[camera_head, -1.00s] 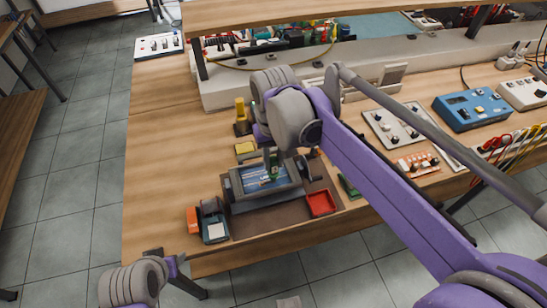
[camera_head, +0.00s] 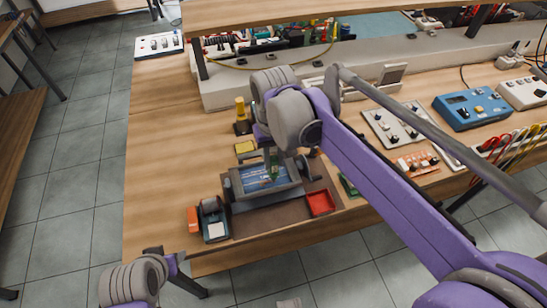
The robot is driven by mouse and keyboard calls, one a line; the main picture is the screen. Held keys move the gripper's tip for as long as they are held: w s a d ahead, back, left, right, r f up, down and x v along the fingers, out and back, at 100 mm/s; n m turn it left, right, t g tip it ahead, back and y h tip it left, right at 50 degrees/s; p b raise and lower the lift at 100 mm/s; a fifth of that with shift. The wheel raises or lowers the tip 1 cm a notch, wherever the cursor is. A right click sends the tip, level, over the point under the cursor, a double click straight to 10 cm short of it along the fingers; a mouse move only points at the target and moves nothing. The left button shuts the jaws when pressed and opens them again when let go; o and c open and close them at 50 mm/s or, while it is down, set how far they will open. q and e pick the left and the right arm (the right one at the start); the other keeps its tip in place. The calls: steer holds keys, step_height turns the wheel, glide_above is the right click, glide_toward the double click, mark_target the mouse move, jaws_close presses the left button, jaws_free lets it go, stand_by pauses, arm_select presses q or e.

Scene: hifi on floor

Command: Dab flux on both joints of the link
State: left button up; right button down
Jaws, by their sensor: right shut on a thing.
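A blue board (camera_head: 258,179) sits in a grey holder (camera_head: 268,196) on a brown mat on the wooden bench. The link and its joints are too small to make out on it. My right gripper (camera_head: 271,157) points down over the board and is shut on a slim green tool (camera_head: 273,170), likely the flux pen. The tool's tip is at or just above the board; I cannot tell if it touches. My left arm shows at the bottom left, beside the bench's front edge; its fingertips cannot be made out.
A red tray (camera_head: 320,203) lies right of the holder. An orange and grey item (camera_head: 209,220) stands left of it. A yellow box (camera_head: 245,149) and a yellow-topped stand (camera_head: 241,118) are behind. The bench's left part is clear.

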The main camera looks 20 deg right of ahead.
steer(key=shift+f, duration=0.45)
stand_by(0.5)
stand_by(1.0)
steer(key=shift+r+p, duration=1.35)
steer(key=shift+r, duration=1)
steer(key=shift+f, duration=0.1)
